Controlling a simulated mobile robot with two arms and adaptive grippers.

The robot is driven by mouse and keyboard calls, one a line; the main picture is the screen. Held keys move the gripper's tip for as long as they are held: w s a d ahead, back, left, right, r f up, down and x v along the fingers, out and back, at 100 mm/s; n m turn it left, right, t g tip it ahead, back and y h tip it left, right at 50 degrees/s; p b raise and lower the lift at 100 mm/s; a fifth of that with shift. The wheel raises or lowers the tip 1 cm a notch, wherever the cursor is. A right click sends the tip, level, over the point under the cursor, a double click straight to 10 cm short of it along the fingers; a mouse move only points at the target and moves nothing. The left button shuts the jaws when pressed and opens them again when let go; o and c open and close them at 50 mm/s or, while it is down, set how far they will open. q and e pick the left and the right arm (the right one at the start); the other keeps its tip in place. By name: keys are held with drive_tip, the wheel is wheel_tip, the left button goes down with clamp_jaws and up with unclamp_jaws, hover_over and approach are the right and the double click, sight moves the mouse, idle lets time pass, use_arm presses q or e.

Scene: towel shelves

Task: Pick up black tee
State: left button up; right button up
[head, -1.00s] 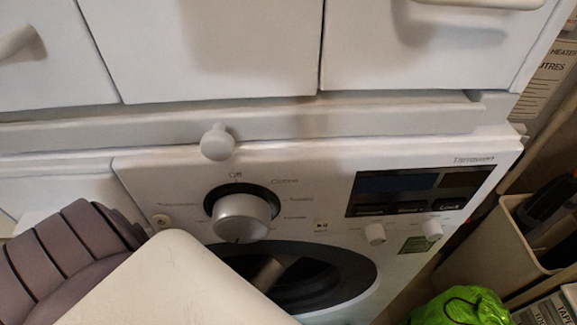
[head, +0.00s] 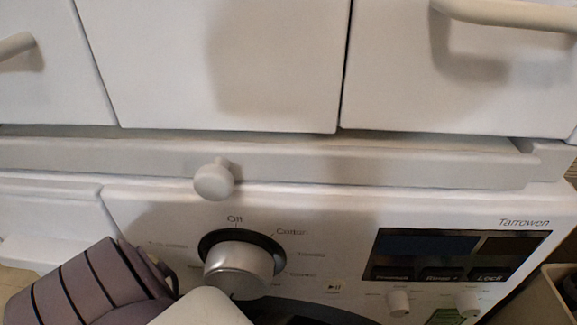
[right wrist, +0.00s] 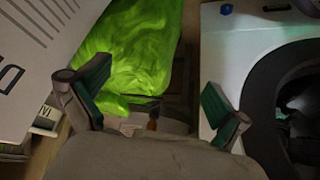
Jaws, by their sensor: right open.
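I cannot make out a black tee for certain. In the right wrist view, the washing machine's round dark door opening (right wrist: 262,95) is at the right edge, with dark, unclear shapes inside it. My right gripper (right wrist: 155,92) is open and empty, its two green-padded fingers wide apart. It is left of the opening, in front of a bright green bag (right wrist: 140,45). In the head view the washing machine (head: 330,222) fills the lower part, and only a dark sliver of its opening shows at the bottom. My left gripper is not in view.
White cupboard doors (head: 210,65) with pale handles stand above the machine, over a white ledge (head: 350,160) with a round knob (head: 214,182). A large white printed box or panel (right wrist: 45,60) is at the left in the right wrist view. A bin edge (head: 540,300) shows at lower right.

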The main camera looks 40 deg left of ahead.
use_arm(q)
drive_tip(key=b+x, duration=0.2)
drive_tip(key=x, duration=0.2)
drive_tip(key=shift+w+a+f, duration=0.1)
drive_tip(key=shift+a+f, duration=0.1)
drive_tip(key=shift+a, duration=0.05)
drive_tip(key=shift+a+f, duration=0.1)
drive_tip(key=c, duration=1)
use_arm(e)
drive_tip(key=w+a+r+t+y, duration=0.2)
drive_tip(key=w+a+r+t, duration=0.1)
drive_tip(key=w+r+t, duration=0.4)
drive_tip(key=w, duration=0.2)
drive_tip(key=shift+w+a, duration=0.35)
